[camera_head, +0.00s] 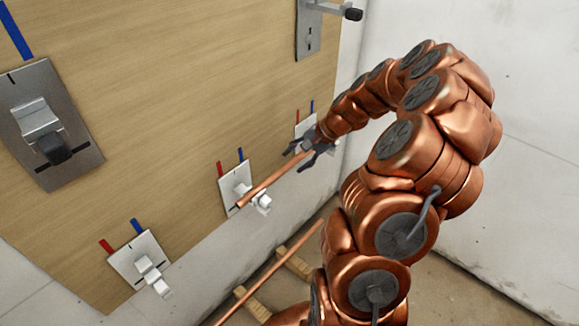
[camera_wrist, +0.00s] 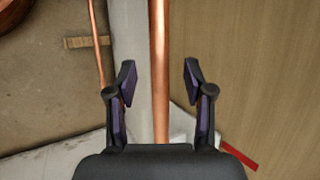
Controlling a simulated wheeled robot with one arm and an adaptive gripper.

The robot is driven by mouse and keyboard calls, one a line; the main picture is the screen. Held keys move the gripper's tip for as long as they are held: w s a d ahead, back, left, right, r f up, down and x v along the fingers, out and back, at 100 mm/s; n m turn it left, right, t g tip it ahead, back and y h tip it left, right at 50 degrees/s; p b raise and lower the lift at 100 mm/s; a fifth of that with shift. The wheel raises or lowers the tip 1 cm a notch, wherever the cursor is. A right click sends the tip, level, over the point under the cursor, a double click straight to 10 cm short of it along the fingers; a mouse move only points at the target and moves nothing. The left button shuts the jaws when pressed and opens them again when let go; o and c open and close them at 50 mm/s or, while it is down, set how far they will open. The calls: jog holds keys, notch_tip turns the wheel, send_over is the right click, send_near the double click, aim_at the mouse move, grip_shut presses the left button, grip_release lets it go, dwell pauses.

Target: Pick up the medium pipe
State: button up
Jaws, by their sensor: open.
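A straight copper pipe (camera_head: 268,183) runs along the board in the head view, past the middle small bracket (camera_head: 240,190) and toward the far one. My gripper (camera_head: 310,150) is at the pipe's far part. In the wrist view the pipe (camera_wrist: 159,30) runs upright between the two spread fingers of my gripper (camera_wrist: 159,75), with a gap on each side. A second, thinner-looking copper pipe (camera_head: 275,268) lies low on wooden blocks; it also shows at the left of the wrist view (camera_wrist: 95,40). I cannot tell by label which pipe is the medium one.
The wooden board (camera_head: 170,90) carries a large grey plate with a black knob (camera_head: 50,125), another plate at the top (camera_head: 308,38) and a small bracket at lower left (camera_head: 142,262). Wooden blocks (camera_head: 295,262) lie on the floor. A white wall (camera_head: 520,90) stands at right.

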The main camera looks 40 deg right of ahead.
jog(key=shift+w+a+f, duration=0.2)
jog(key=shift+a+f, duration=0.1)
jog(key=shift+f, duration=0.2)
grip_shut()
